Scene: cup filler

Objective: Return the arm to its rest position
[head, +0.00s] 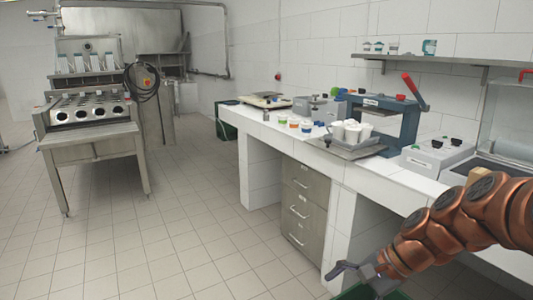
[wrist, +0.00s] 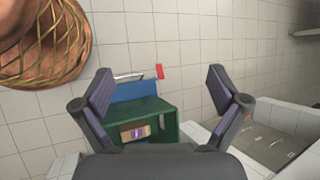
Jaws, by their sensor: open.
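My gripper (head: 352,269) is at the lower right of the head view, at the end of my copper-coloured arm. It hangs in front of the white counter, below the level of its top. In the wrist view my gripper (wrist: 162,88) shows two dark fingers spread wide apart with nothing between them. Beyond the fingers is a green crate (wrist: 172,122) with a small brown box (wrist: 136,131) and something blue in it. The gripper is apart from the crate. A green edge (head: 372,292) also shows below the gripper in the head view.
The white counter (head: 270,126) holds a tray (head: 343,149) of white cups, a blue press (head: 385,118) with a red handle, a scale (head: 265,100) and a grey box (head: 436,155). A steel filling machine (head: 90,110) stands at left. The tiled floor between is clear.

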